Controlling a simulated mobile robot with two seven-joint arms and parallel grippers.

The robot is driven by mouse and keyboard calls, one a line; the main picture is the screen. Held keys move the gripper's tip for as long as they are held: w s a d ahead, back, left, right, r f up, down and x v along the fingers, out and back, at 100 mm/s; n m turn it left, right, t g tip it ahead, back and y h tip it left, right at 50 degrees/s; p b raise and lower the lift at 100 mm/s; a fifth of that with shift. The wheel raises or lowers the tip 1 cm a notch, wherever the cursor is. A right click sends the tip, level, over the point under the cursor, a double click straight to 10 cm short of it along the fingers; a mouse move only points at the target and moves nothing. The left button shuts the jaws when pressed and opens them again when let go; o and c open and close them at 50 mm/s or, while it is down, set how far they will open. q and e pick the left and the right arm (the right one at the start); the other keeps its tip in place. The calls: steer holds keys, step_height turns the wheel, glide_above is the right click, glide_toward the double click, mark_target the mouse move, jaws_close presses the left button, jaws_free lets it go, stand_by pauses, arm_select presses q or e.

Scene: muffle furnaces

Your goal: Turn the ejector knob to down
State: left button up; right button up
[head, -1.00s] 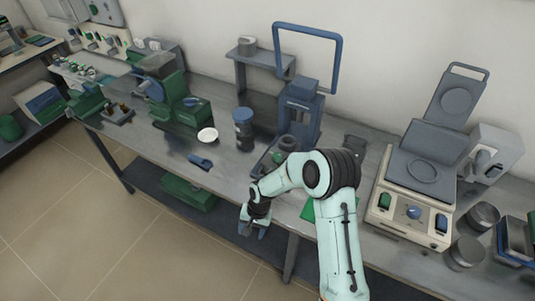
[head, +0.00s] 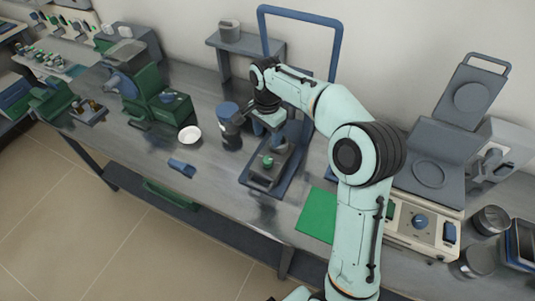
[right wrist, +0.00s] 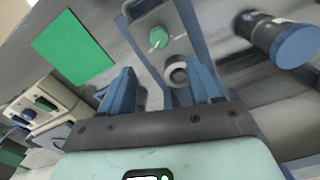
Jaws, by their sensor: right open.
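The ejector knob is a small green round knob (head: 267,161) low on the front of the blue and grey press (head: 250,184). In the right wrist view the knob (right wrist: 158,37) shows beyond the fingers, with a pale mark on its face. Which way it is turned I cannot tell surely. My right gripper (head: 274,121) is over the press, above and behind the knob, not touching it. Its two blue fingers (right wrist: 160,88) are open, with a grey round part (right wrist: 176,71) of the press showing between and beyond them. My left gripper is not in view.
A blue-capped jar (head: 230,130) stands left of the press. A white dish (head: 190,135) and a small blue item (head: 182,168) lie farther left. A green mat (head: 317,214) lies right of the press, before a cream heating device (head: 420,226).

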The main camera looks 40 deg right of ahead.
mark_target(267, 160)
step_height(267, 160, down, 12)
steer(key=shift+f+b, duration=0.1)
steer(key=shift+b, duration=0.4)
steer(key=c, duration=1)
